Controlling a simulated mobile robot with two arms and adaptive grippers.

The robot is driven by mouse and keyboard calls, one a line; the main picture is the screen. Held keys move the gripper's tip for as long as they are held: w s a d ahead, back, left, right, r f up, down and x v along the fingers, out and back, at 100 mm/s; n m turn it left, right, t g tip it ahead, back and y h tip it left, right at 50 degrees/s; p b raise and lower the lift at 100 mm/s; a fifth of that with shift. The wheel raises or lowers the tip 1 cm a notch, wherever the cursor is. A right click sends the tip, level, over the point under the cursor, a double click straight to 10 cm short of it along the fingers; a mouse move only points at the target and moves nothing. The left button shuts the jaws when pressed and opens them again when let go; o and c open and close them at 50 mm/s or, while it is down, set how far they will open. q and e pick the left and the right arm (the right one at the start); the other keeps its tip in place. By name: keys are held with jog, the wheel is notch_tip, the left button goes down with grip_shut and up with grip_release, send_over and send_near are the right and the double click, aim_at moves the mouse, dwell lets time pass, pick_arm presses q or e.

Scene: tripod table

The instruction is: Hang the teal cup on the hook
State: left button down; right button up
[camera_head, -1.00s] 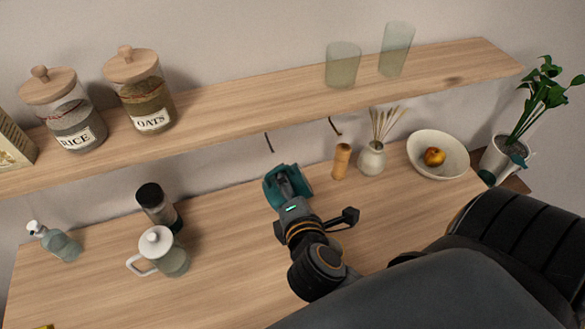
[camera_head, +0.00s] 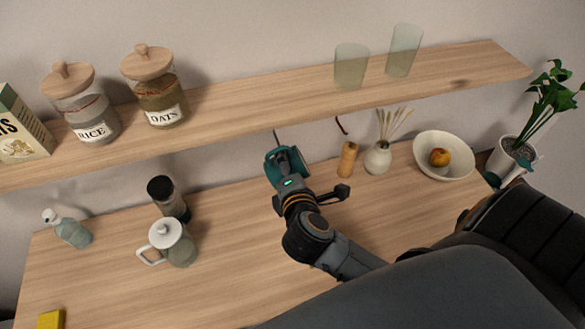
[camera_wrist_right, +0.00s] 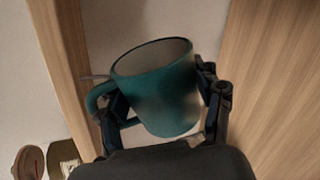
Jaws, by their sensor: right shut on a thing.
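The teal cup (camera_head: 293,158) is held by my right gripper (camera_head: 285,172) just below the front edge of the shelf. In the right wrist view the cup (camera_wrist_right: 165,92) sits between the two fingers (camera_wrist_right: 165,112), with its opening facing up and away and its handle on the left. A dark left hook (camera_head: 276,136) hangs under the shelf right above the cup. A thin grey rod also shows close by the handle in the wrist view (camera_wrist_right: 95,77); I cannot tell whether it touches. A second hook (camera_head: 341,125) is farther right. My left gripper is out of view.
The shelf (camera_head: 240,108) holds two labelled jars, a box and two glasses. On the counter (camera_head: 240,245) below, a wooden mill (camera_head: 347,160), a reed vase (camera_head: 377,158) and a bowl (camera_head: 430,165) stand to the right. A teapot (camera_head: 172,243) and dark-lidded jar (camera_head: 168,198) stand left.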

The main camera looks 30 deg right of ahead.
jog(key=shift+w+d+r, duration=0.3)
jog(key=shift+w+r, duration=0.45)
jog(key=shift+w, duration=0.2)
jog(key=shift+r, duration=0.15)
jog(key=shift+w+d, duration=0.15)
jog(key=shift+w, duration=0.05)
pick_arm(q)
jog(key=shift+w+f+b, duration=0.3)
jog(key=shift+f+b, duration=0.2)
jog(key=shift+b, duration=0.05)
pick_arm(e)
jog(key=w+f, duration=0.2)
jog(key=shift+w+d+f, duration=0.2)
jog(key=shift+w+f, duration=0.05)
jog(key=shift+w, duration=0.05)
